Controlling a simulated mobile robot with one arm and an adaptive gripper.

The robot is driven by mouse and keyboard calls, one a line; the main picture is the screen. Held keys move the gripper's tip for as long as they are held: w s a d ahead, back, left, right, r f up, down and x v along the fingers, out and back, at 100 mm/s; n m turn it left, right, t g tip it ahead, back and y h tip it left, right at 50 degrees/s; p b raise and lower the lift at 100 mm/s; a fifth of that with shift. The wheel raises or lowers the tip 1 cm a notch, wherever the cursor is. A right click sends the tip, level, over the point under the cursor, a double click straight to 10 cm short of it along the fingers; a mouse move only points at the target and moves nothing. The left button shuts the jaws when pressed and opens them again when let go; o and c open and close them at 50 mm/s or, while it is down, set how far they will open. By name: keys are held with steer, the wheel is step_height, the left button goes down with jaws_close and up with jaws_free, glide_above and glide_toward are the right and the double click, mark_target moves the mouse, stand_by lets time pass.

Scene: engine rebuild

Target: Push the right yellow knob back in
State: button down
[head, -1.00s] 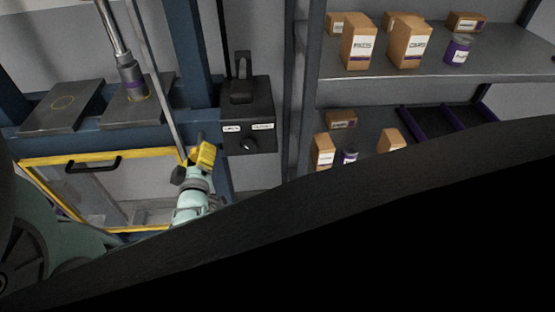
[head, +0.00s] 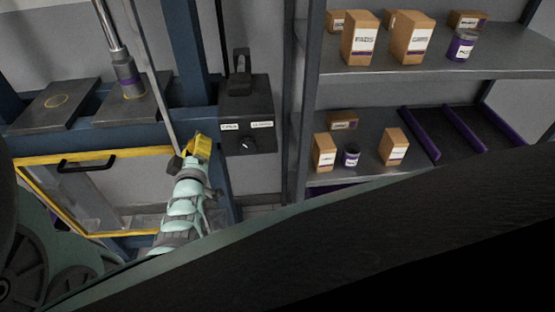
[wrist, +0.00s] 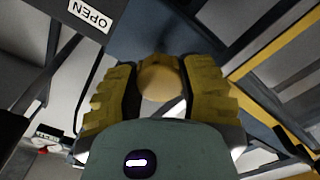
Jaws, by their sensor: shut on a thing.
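A round tan-yellow knob (wrist: 158,76) shows in the wrist view between my two ribbed yellow fingers. My gripper (wrist: 157,92) is shut on it, one finger on each side. The fingers cover its sides, and I cannot tell how far it sticks out. In the head view my gripper (head: 190,152) is at the upper right corner of the yellow-framed clear guard (head: 110,156), beside the blue post. The knob is hidden behind my gripper there.
A dark control box (head: 248,112) with OPEN and CLOSED labels and a rotary switch stands just right of my gripper. The guard has a black handle (head: 88,164). Shelves (head: 430,68) with boxes and cans are at the right. My dark arm link covers the lower right.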

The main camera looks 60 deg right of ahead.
mark_target(198, 131)
steer(key=shift+w+d+f+b, duration=0.35)
steer(key=shift+f+b, duration=0.05)
steer(key=shift+b, duration=0.25)
steer(key=shift+r+b+x, duration=0.15)
steer(key=shift+b+x, duration=0.4)
steer(key=shift+x, duration=0.05)
steer(key=shift+r+b+x, duration=0.15)
steer(key=shift+b+x, duration=0.35)
steer(key=shift+x, duration=0.1)
steer(key=c, duration=0.9)
jaws_free()
steer(key=shift+o, duration=0.6)
steer(key=shift+d+r, duration=0.1)
steer(key=shift+d, duration=0.05)
steer(key=o, duration=0.3)
steer(key=shift+o, duration=0.2)
